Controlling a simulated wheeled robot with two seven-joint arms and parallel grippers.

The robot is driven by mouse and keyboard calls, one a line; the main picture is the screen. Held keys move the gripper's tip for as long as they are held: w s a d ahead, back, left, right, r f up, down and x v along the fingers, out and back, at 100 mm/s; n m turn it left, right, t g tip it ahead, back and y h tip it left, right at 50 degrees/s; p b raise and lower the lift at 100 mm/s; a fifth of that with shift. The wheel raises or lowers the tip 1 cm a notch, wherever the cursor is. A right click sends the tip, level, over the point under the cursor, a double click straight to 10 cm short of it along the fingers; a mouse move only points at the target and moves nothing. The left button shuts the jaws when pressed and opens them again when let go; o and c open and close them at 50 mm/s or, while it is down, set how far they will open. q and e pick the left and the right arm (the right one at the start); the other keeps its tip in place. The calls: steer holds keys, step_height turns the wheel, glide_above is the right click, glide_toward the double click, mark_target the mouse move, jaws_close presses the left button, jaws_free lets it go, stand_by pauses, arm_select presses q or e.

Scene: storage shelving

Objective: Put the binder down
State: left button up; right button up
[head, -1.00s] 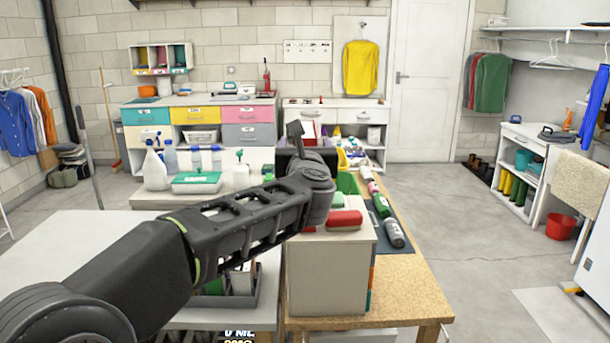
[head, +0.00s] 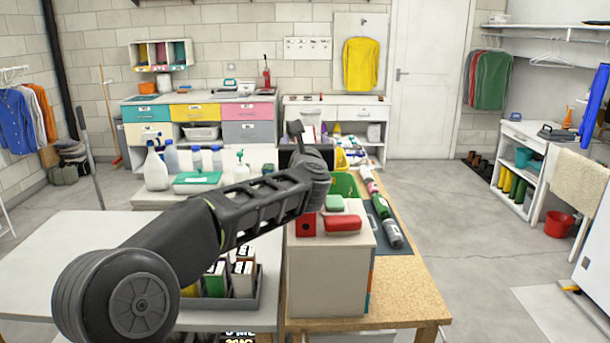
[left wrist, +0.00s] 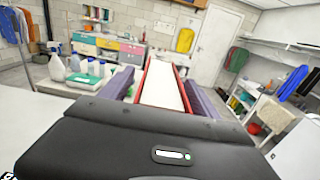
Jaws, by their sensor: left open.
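A red binder (head: 305,225) stands on the top of the light grey cabinet (head: 325,282). The lower part of its red face, with a dark round hole, shows in the head view; my arm hides its upper part. In the left wrist view the binder (left wrist: 162,86) shows its red covers and white pages between the two purple fingers. My left gripper (left wrist: 163,78) is open around it, with a finger on each side; contact cannot be told. In the head view my left gripper (head: 305,158) is over the cabinet, its fingers hidden. My right gripper is not in view.
Several bottles and cans (head: 391,232) lie on a dark mat along the wooden table (head: 410,290). A grey tray (head: 222,302) with boxes is at left. The white tabletop (head: 60,250) has free room.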

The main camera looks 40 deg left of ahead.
arm_select(q)
steer(key=shift+c, duration=0.2)
stand_by(0.4)
jaws_close()
stand_by(0.6)
steer(key=shift+r, duration=0.15)
